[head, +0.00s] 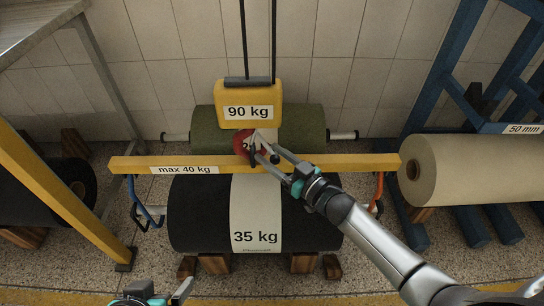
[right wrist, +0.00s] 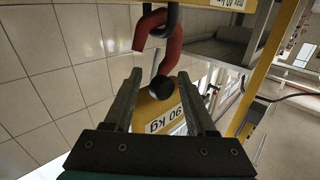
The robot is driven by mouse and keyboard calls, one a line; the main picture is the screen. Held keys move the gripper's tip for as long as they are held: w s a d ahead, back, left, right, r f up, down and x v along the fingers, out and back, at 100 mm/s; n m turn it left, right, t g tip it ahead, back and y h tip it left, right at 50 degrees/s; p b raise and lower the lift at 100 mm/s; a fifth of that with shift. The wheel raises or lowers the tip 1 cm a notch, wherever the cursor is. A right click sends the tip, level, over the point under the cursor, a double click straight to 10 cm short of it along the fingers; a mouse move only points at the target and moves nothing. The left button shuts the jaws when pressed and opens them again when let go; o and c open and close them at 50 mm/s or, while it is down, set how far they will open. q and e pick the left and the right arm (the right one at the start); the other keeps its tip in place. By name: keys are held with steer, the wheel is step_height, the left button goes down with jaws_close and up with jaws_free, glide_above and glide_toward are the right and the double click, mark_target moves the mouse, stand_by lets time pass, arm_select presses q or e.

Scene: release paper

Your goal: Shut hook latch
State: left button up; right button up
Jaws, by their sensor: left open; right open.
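A red hook (head: 241,143) hangs below the yellow 90 kg block (head: 249,92). In the right wrist view the curved red hook (right wrist: 143,32) meets a dark ring (right wrist: 172,18). A red arm with a black round knob (right wrist: 161,88) reaches down between my fingers; I cannot tell for sure whether it is the latch. A gap shows between the hook's tip and this arm. My right gripper (head: 262,148) is open around the knob, with no clear contact; the wrist view shows both fingers apart (right wrist: 160,76). My left gripper (head: 160,298) is open and empty at the bottom edge, partly cut off.
A yellow beam (head: 345,163) marked max 40 kg is under the hook, with blue and orange hooks at its ends. A black 35 kg roll (head: 200,215) lies below it, a green roll (head: 205,130) behind. A beige roll (head: 470,170) and blue rack (head: 450,70) stand right.

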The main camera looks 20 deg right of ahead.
steer(key=shift+w, duration=0.1)
steer(key=c, duration=0.9)
steer(key=shift+d, duration=0.15)
stand_by(0.9)
